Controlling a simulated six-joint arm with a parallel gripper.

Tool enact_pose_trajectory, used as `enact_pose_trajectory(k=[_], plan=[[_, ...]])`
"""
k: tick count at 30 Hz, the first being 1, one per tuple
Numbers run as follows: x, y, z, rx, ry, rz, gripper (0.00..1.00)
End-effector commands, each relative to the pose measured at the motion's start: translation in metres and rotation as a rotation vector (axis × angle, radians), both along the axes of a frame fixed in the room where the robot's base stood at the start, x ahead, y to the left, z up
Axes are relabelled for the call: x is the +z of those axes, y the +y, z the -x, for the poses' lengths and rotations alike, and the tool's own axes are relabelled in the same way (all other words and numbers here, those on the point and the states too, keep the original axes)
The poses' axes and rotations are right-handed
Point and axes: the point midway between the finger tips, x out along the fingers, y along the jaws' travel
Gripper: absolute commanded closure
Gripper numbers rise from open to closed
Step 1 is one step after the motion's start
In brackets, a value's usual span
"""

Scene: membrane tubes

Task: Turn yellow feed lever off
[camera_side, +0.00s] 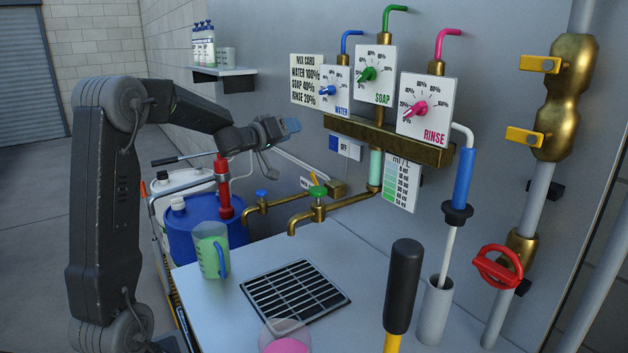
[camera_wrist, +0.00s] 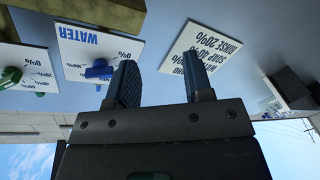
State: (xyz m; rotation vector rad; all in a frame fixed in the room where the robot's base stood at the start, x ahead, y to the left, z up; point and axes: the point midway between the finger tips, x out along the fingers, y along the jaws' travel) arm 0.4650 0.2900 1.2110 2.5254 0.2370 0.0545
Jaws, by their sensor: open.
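Two yellow levers, an upper one (camera_side: 538,64) and a lower one (camera_side: 524,137), sit on a brass valve body (camera_side: 566,95) on the grey pipe at the right of the side view. Both point left, roughly level and across the pipe. I cannot tell which one is the feed lever. My gripper (camera_side: 291,125) is at the centre left, in front of the wall below the mix card, far from the levers. In the wrist view my gripper (camera_wrist: 158,72) is open, with nothing between the fingers. The levers are not visible there.
Water (camera_side: 336,92), soap (camera_side: 376,74) and rinse (camera_side: 426,107) dial panels stand between my gripper and the levers. A blue-sleeved tube (camera_side: 464,178), red wheel (camera_side: 498,270) and black-handled lever (camera_side: 403,287) are at the right. A green jug (camera_side: 211,252) stands on the bench.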

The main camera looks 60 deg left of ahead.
Motion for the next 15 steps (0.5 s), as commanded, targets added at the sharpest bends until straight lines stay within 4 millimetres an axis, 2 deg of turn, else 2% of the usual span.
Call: enact_pose_trajectory(k=[1, 8, 12, 15], plan=[[-0.009, 0.012, 0.002, -0.029, -0.008, 0.032, 0.53], [-0.042, 0.04, 0.017, -0.179, -0.028, 0.183, 0.53], [-0.095, 0.036, 0.015, -0.183, -0.025, 0.192, 0.53], [-0.126, 0.036, 0.016, -0.182, -0.026, 0.188, 0.53]])
